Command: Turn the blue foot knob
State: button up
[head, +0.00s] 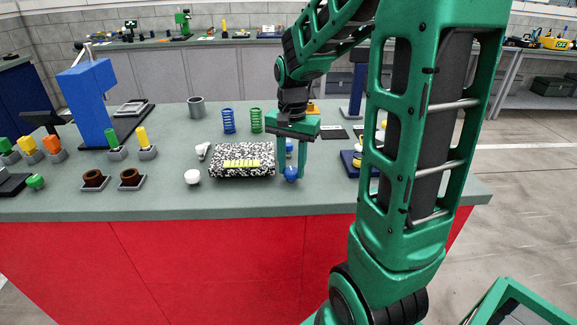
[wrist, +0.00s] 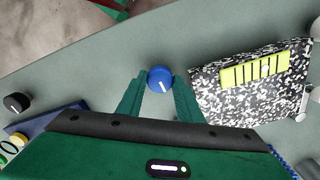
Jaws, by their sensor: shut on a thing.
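The blue foot knob (wrist: 160,79) is round, with a short white mark on its top. In the wrist view it sits between the two green fingertips of my gripper (wrist: 159,84), which is shut on it. The mark points toward the lower right there. In the head view the blue knob (head: 291,174) shows low between my fingers, just right of a black-and-white speckled block (head: 262,158) with a yellow-green strip on top. My gripper points down over the table near its front edge. The knob's underside is hidden.
A white knob (head: 192,177) stands left of the block. Green and blue springs (head: 228,121) and a grey cup (head: 196,106) stand behind. A black knob (wrist: 17,102) and a dark blue tray (wrist: 45,118) lie to the other side. The front strip of table (head: 160,204) is clear.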

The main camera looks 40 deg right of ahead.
aim_at(291, 169)
jog(key=n, duration=0.4)
jog(key=shift+w+r, duration=0.1)
jog(key=shift+w, duration=0.1)
jog(key=n, duration=0.4)
jog(key=shift+w+n, duration=0.1)
jog(key=shift+n, duration=0.3)
jog(key=o, duration=0.9)
jog(key=shift+o, duration=0.7)
jog(key=shift+s, duration=0.2)
notch_tip(291, 169, up, 11)
jog(key=shift+f, duration=0.2)
